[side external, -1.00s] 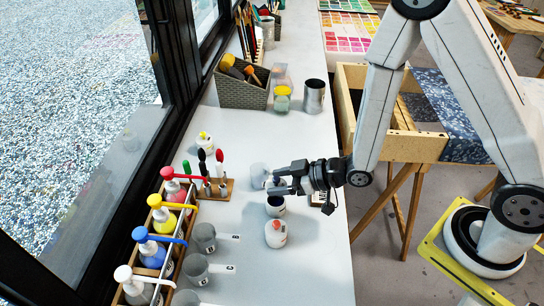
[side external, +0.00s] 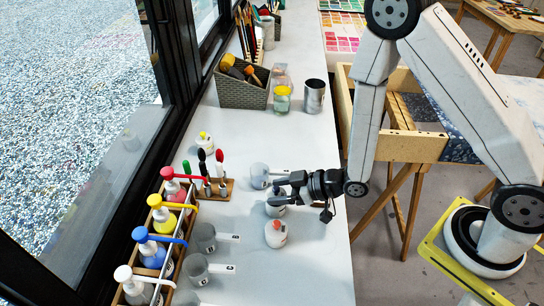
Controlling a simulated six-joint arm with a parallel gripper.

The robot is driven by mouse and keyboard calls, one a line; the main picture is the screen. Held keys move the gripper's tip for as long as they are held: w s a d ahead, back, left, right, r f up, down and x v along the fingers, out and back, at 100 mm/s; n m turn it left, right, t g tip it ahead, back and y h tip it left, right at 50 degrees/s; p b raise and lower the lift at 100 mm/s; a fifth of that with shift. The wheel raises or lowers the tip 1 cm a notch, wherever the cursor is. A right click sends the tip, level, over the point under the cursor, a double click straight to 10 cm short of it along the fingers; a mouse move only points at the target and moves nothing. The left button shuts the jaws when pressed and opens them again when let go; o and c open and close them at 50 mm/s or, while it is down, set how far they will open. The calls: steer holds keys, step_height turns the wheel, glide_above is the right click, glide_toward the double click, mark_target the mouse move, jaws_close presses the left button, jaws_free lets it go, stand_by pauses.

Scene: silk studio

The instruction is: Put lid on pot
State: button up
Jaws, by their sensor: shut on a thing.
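I cannot tell whether the lid touches the rim.
A white pot with an orange-red top (side external: 275,234) stands close in front. A pale cup (side external: 260,175) is just behind the gripper. A pen rack (side external: 215,187), pump bottles (side external: 153,250) and grey cups (side external: 196,268) line the left. A metal can (side external: 314,96) stands farther back.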

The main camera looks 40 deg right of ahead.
steer(key=shift+f, duration=0.75)
stand_by(0.8)
steer(key=o, duration=1.2)
steer(key=shift+c, duration=0.2)
steer(key=shift+r, duration=0.2)
steer(key=shift+r, duration=2.25)
steer(key=shift+s+d+n+g+y, duration=1.05)
steer(key=shift+s+n+y, duration=0.15)
steer(key=shift+s, duration=0.6)
steer(key=r+n+g+y, duration=0.1)
steer(key=n+g+y, duration=0.1)
steer(key=n+g, duration=0.1)
glide_above(319, 226)
steer(key=shift+f, duration=4.9)
steer(key=shift+v, duration=3.85)
